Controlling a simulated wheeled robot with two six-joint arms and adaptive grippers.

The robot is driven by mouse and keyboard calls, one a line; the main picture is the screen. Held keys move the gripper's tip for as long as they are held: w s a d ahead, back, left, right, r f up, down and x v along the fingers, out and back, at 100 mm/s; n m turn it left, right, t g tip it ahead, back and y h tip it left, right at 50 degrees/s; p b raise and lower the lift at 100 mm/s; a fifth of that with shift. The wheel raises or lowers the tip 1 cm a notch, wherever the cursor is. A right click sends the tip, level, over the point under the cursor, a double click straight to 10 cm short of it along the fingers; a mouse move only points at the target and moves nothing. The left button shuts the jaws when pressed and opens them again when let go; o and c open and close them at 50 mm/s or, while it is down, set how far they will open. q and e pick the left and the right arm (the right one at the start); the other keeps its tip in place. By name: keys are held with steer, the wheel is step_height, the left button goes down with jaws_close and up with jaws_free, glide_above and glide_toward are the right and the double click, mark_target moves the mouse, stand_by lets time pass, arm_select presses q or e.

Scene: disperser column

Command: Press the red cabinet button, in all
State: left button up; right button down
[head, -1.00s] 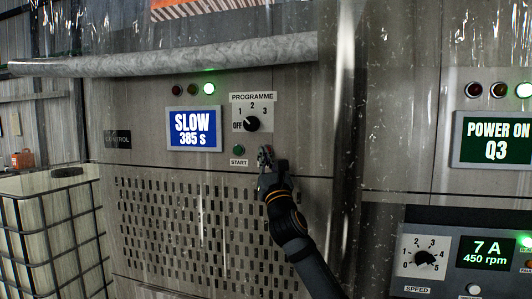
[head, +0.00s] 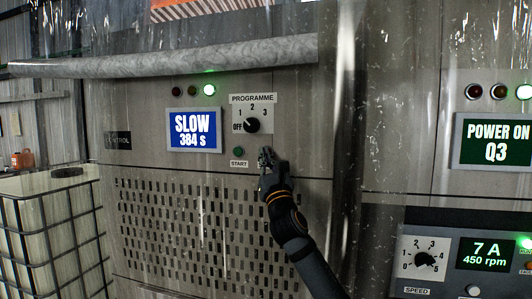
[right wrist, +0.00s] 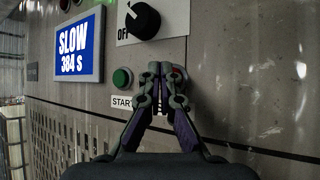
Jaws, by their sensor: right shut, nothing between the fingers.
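My right gripper (head: 267,155) is shut and empty in front of the grey cabinet panel, just right of the green START button (head: 238,152). In the right wrist view its fingertips (right wrist: 162,72) cover part of the panel beside the green button (right wrist: 122,78). A small dark red patch (right wrist: 181,71) shows behind the right fingertip, probably the red button, mostly hidden. I cannot tell whether the fingertips touch it. In the head view the red button is hidden by the gripper. My left gripper is not in view.
A blue screen (head: 195,130) reads SLOW 384 S, with a lit green lamp (head: 209,89) above. A pipe (head: 165,58) crosses above the panel. A caged tank (head: 50,185) stands at the left.

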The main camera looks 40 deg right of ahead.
steer(key=shift+w+d, duration=0.35)
steer(key=shift+d, duration=0.05)
stand_by(0.9)
steer(key=shift+a, duration=0.1)
steer(key=shift+s+a+p, duration=0.4)
steer(key=shift+s+a, duration=0.2)
steer(key=s+a+p, duration=0.1)
steer(key=a, duration=0.1)
steer(key=s+a+p, duration=0.1)
steer(key=s+a, duration=0.1)
steer(key=shift+s, duration=0.1)
stand_by(0.5)
steer(key=shift+d, duration=0.1)
stand_by(0.6)
